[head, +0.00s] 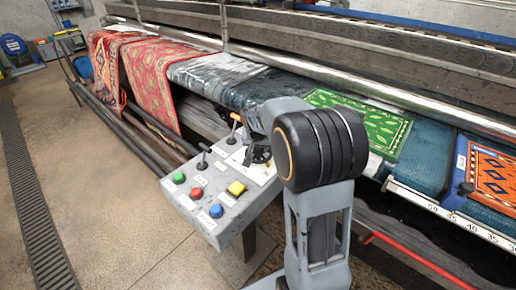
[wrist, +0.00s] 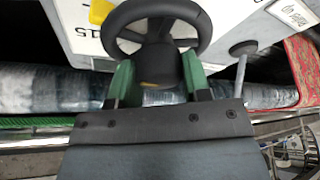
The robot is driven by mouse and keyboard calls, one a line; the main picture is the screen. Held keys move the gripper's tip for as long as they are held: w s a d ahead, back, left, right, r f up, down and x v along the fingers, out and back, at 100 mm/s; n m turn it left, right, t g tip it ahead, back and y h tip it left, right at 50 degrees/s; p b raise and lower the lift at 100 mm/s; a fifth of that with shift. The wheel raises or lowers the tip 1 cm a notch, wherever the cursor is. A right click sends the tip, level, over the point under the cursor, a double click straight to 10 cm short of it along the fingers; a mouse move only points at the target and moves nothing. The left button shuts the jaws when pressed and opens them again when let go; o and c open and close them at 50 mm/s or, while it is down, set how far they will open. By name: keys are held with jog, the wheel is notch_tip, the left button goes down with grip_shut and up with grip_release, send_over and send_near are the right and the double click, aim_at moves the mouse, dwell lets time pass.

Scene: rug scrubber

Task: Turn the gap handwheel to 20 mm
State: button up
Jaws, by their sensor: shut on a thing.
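In the head view the handwheel (head: 262,154) is a small dark shape at the right of the control panel (head: 215,222), largely hidden by my arm. The wheel's reading cannot be made out.
Rugs lie on the machine behind. Open floor (head: 105,190) is at the left.

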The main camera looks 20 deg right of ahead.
jog(key=shift+s+f+m+g+h+b, duration=0.15)
jog(key=shift+m+g+h+b, duration=0.3)
jog(key=shift+m+b, duration=0.85)
jog(key=shift+m, duration=0.6)
jog(key=o, duration=0.6)
jog(key=shift+r+p, duration=0.3)
jog(key=shift+r, duration=0.1)
jog(key=p+v, duration=0.1)
jog(key=v, duration=1.2)
jog(key=shift+p, duration=0.3)
